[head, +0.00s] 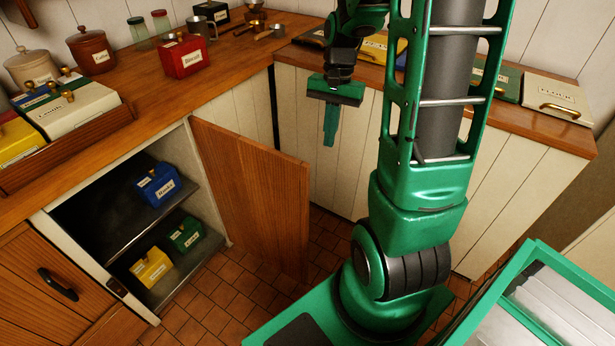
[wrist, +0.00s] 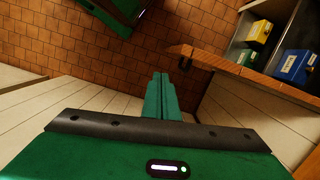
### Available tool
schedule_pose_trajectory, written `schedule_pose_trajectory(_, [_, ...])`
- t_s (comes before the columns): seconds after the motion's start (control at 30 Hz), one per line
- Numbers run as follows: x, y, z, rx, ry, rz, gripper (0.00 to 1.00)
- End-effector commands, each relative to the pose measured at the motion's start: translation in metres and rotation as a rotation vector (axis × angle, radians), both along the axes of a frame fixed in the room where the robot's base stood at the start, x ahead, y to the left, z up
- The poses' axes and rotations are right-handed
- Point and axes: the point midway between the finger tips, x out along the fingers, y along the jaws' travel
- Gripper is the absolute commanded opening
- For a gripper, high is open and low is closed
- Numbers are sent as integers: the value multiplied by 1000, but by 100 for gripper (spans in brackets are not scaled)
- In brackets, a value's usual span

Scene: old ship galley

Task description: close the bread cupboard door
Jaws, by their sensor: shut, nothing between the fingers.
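The bread cupboard door (head: 255,195) is a wooden panel that stands open, hinged on the right side of the cupboard opening and swung out over the floor. In the wrist view the door (wrist: 262,86) shows as a wooden edge to the right of my fingers. The open cupboard (head: 115,215) shows its inside, with shelves and small boxes. My gripper (head: 330,128) points down behind and to the right of the door, apart from it. Its fingers (wrist: 161,88) are together and empty.
A blue box (head: 158,185) sits on the upper shelf; a yellow box (head: 151,266) and a green box (head: 186,234) are lower. A wooden counter (head: 150,85) runs above, holding jars and tins. White panelled fronts (head: 300,110) stand close behind my gripper. Tiled floor (head: 225,290) is bare before the cupboard.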

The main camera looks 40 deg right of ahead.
Motion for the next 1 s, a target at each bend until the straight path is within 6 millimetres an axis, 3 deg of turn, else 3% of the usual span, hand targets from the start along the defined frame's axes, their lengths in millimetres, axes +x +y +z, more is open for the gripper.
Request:
schedule_pose_trajectory(0.1, [24, -9, -25, 31, 23, -76, 0])
schedule_pose_trajectory(0.33, [48, -16, -51, 67, 42, -161, 0])
schedule_pose_trajectory(0.57, [50, -14, -68, 73, 48, -176, 0])
schedule_pose_trajectory(1.0, [42, 4, -144, 72, 49, -174, 0])
